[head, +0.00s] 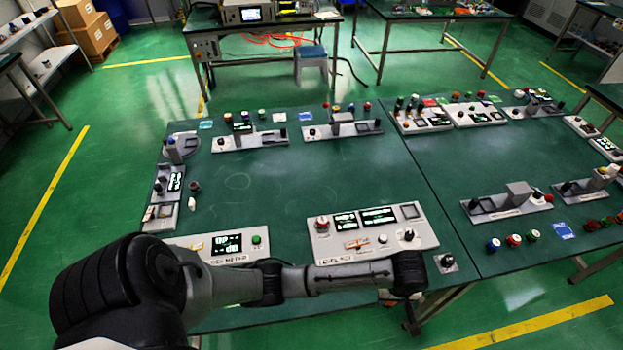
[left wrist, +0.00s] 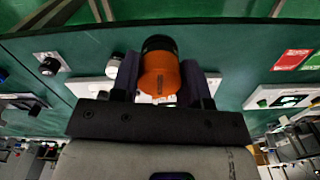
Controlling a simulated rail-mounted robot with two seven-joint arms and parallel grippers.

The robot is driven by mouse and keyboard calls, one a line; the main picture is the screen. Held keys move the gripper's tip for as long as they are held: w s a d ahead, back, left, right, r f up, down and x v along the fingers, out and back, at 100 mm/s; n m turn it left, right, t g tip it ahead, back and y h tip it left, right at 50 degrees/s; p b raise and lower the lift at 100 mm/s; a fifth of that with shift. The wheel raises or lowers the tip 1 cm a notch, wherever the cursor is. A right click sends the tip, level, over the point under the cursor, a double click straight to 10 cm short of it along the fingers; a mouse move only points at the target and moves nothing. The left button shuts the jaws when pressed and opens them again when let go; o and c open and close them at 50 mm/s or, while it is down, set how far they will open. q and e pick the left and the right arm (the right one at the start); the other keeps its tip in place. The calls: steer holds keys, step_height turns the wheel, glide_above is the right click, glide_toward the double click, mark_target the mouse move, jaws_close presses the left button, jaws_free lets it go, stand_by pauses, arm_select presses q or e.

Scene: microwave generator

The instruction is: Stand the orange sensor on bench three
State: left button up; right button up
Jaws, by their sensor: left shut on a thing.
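The orange sensor (left wrist: 160,77), a cylinder with a black end, shows in the left wrist view between the two dark fingers of my left gripper (left wrist: 163,85), which is shut on it. In the head view my left gripper (head: 411,318) is at the end of my arm, by the front edge of the green bench (head: 270,180); the sensor cannot be made out there. I see no number marking any bench as three. My right gripper is in neither view.
A level-meter panel (head: 372,231) and another panel with a display (head: 228,243) stand near the front edge. Several device panels line the bench's back and left sides. The bench's middle is clear. Further benches (head: 440,12) stand at the back, with a blue stool (head: 311,55) between.

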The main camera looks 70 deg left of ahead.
arm_select(q)
steer(key=shift+s+a+f+n, duration=0.3)
steer(key=shift+s+f+n, duration=0.1)
steer(key=shift+s+f, duration=0.25)
steer(key=shift+a+f, duration=0.15)
steer(key=shift+f, duration=0.05)
steer(key=shift+w+a+f, duration=0.2)
steer(key=shift+a+f, duration=0.05)
steer(key=w+a+f, duration=0.1)
steer(key=a+f, duration=0.1)
steer(key=a, duration=0.1)
steer(key=w+a+f+b, duration=0.1)
steer(key=w+a+f, duration=0.1)
steer(key=a, duration=0.1)
steer(key=w+a+f, duration=0.2)
steer(key=a, duration=0.1)
steer(key=shift+a+f+b, duration=0.15)
steer(key=shift+a+b, duration=0.1)
steer(key=shift+b, duration=0.05)
steer(key=shift+f+b, duration=0.4)
steer(key=shift+f, duration=1.6)
steer(key=shift+f, duration=0.15)
steer(key=o, duration=1)
steer(key=shift+c, duration=0.2)
